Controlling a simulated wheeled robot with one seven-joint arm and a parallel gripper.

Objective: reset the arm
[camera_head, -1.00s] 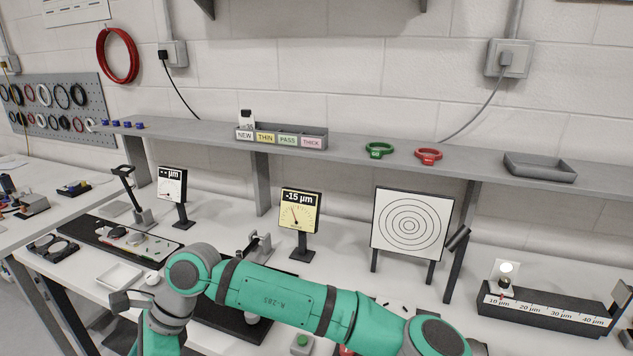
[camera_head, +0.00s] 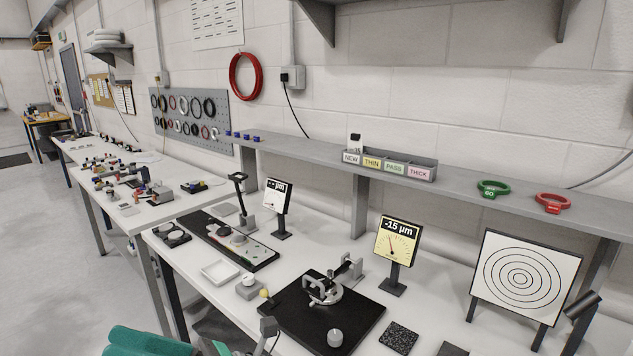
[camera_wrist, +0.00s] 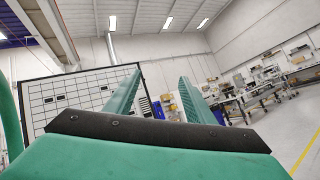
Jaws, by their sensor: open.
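My gripper (camera_wrist: 160,78) shows in the wrist view, its two green fingers apart with nothing between them. It points out into the room, toward a white gridded board (camera_wrist: 75,92) and distant benches, touching nothing. In the head view only green and grey parts of my arm (camera_head: 150,342) show at the bottom left edge. I cannot make out the gripper's fingers there.
The workbench (camera_head: 440,300) holds a black plate (camera_head: 285,318) with a grey fixture, a yellow "-15 µm" gauge (camera_head: 396,240) and a ringed target (camera_head: 525,275). A shelf (camera_head: 460,186) runs above. Open floor (camera_head: 60,240) lies at left.

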